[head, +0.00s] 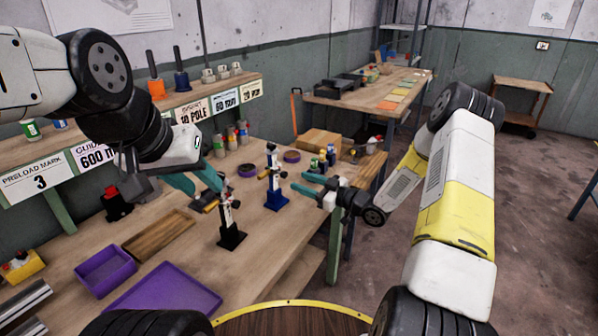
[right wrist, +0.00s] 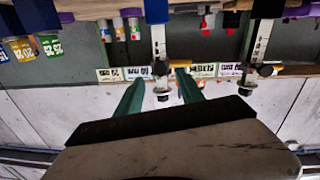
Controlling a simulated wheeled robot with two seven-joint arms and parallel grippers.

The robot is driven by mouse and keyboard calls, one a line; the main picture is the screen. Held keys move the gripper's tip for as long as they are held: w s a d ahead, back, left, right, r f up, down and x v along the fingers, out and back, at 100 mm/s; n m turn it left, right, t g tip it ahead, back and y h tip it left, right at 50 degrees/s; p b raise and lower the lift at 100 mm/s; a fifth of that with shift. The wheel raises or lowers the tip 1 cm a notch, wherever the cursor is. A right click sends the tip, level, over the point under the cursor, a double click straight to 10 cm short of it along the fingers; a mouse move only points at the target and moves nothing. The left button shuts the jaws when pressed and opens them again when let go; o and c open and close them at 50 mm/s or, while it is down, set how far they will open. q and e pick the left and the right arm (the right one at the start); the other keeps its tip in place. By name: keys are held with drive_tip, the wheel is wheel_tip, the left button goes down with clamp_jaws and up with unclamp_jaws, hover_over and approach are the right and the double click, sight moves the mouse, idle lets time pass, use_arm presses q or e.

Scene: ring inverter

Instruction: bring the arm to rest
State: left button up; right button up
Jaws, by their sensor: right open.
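My left gripper (head: 200,180) has teal fingers at the upper part of the black-based stand (head: 231,238). Whether they are closed on it cannot be made out. My right gripper (head: 308,185) is open and empty, to the right of the blue-based stand (head: 276,199) and apart from it in the head view. In the right wrist view, which looks upside down, the open teal fingers (right wrist: 157,95) point toward the blue-based stand (right wrist: 156,12), whose post and knob show between them. The second stand (right wrist: 268,8) is to the right there. My right arm is stretched out over the bench's right end.
A purple tray (head: 165,290), a smaller purple bin (head: 104,270) and a wooden tray (head: 158,236) lie on the bench at left. Purple rings (head: 247,171), small bottles and a cardboard box (head: 320,142) stand farther back. A labelled shelf (head: 205,92) runs behind. Open floor (head: 530,240) lies right.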

drive_tip(key=d+r+m+h, duration=0.2)
drive_tip(key=d+r+h, duration=0.25)
drive_tip(key=r, duration=0.25)
drive_tip(key=d+r+m+h, duration=0.2)
drive_tip(key=d+r+h, duration=0.2)
drive_tip(key=r+h, duration=0.25)
drive_tip(key=s+d+r+m+h, duration=0.3)
drive_tip(key=s+d+r+m, duration=0.1)
drive_tip(key=s+r, duration=0.5)
drive_tip(key=s+a+m+g+y, duration=0.1)
drive_tip(key=s+a+m+g, duration=0.1)
drive_tip(key=s, duration=1)
drive_tip(key=s+a+r+m+g, duration=0.1)
drive_tip(key=s+a+g, duration=0.1)
drive_tip(key=s, duration=1)
drive_tip(key=shift+s+a+m+g+y, duration=0.15)
drive_tip(key=shift+s+m+g+y, duration=0.15)
drive_tip(key=shift+s+m+y, duration=0.1)
